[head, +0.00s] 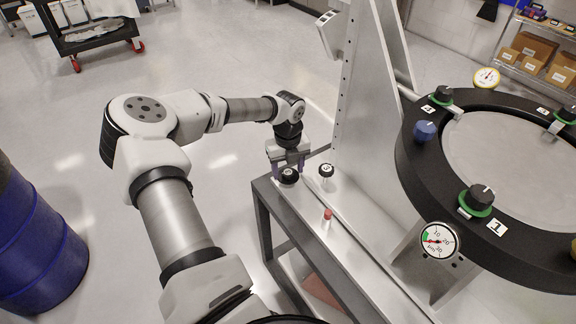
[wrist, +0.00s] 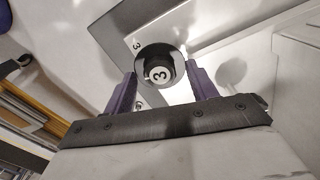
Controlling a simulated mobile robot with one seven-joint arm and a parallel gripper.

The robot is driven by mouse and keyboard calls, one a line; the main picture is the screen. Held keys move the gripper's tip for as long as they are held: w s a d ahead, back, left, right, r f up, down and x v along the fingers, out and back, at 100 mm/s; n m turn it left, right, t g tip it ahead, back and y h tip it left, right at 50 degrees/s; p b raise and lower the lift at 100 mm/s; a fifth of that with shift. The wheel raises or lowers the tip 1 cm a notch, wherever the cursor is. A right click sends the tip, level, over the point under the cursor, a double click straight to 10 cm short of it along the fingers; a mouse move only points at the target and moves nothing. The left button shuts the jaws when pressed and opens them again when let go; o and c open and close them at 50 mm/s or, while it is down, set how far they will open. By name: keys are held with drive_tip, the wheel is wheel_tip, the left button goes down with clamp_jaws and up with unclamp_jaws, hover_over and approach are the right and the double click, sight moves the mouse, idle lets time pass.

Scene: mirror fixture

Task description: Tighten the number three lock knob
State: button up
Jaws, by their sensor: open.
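In the head view my gripper (head: 287,168) points down over this knob (head: 288,177) at the left end of the grey bench (head: 345,250). The fingers are open. Whether a finger touches the knob on its left side is hard to tell.
A second black knob with a white top (head: 326,170) stands close to the right of my gripper. A small red-topped part (head: 327,214) stands nearer on the bench. The large black mirror ring (head: 408,170), with several knobs and gauges, is to the right, beside a tall grey upright (head: 365,90).

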drive_tip(key=c, duration=1)
